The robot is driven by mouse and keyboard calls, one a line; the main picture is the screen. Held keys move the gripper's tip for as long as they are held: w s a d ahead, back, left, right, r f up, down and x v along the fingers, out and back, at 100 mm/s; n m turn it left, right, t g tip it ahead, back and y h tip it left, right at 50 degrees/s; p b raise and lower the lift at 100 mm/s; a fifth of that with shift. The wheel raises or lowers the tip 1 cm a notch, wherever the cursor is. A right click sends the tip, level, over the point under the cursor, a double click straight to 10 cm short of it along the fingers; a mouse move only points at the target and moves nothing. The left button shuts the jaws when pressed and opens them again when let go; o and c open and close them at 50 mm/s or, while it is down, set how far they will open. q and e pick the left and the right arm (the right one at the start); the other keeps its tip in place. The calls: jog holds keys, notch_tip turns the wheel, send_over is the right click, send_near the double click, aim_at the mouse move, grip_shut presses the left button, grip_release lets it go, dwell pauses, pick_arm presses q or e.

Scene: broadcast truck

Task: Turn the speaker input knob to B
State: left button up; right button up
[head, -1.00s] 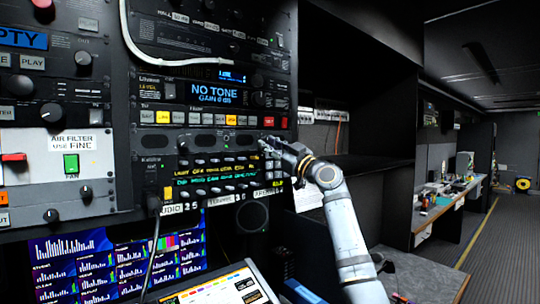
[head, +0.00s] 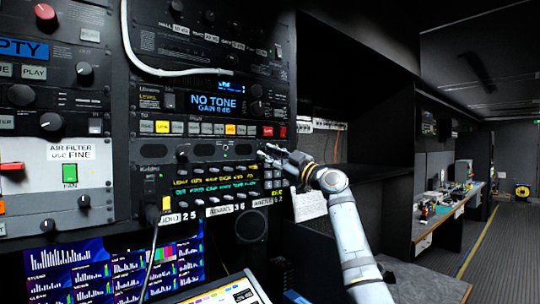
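My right gripper (head: 268,153) reaches in from the right to the right end of a rack unit with rows of yellow and green lettering (head: 215,182) and small knobs. Its fingertips are at or just in front of the unit's upper right corner. Whether they touch a knob is too small to tell, and so is the finger gap. The gripper covers part of the panel there. I cannot make out which knob is the speaker input knob or any B mark. A round speaker grille (head: 251,220) sits below the unit. My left gripper is out of view.
Above is a unit with a blue NO TONE display (head: 213,104) and lit buttons. A white cable (head: 165,62) loops across the rack, and a dark cable hangs at its lower left. A screen (head: 73,273) stands below. The floor aisle (head: 490,250) at the right is clear.

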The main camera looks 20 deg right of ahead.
jog(key=o, duration=0.4)
jog(key=v, duration=1.2)
jog(key=shift+f, duration=0.15)
